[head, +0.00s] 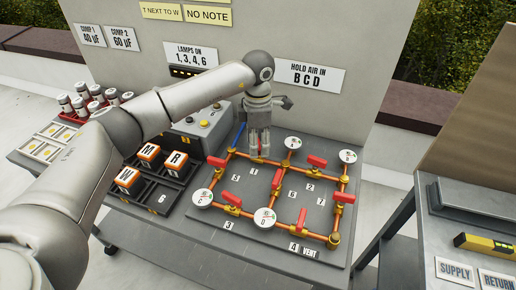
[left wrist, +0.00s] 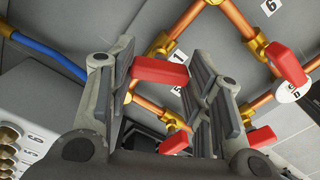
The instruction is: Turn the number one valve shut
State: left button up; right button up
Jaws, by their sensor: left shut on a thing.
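The number one valve has a red lever handle (left wrist: 160,72) that shows between my left gripper's fingers in the left wrist view. Its number 1 label (head: 254,171) lies on the grey board just below the valve in the head view. My left gripper (head: 259,148) points down over this valve on the board's back pipe and hides most of it. The gripper is shut on the red handle. The handle's exact angle to the copper pipe is hard to tell. My right gripper is in neither view.
Other red-handled valves, such as number 2 (head: 316,162) and number 5 (head: 217,161), stand close by on the pipes. White gauges (head: 293,143) rise among them. A blue hose (head: 239,134) runs beside the gripper. A grey panel (head: 345,50) stands behind.

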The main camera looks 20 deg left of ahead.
pick_arm(q)
jog(key=shift+f+m+b, duration=0.1)
jog(key=shift+m+b, duration=0.7)
jog(key=shift+m, duration=0.4)
jog(key=shift+m+b, duration=0.65)
jog(key=shift+m, duration=0.45)
jog(key=o, duration=1)
jog(key=shift+r, duration=0.2)
notch_tip(320, 180, up, 12)
jog(key=shift+f, duration=0.1)
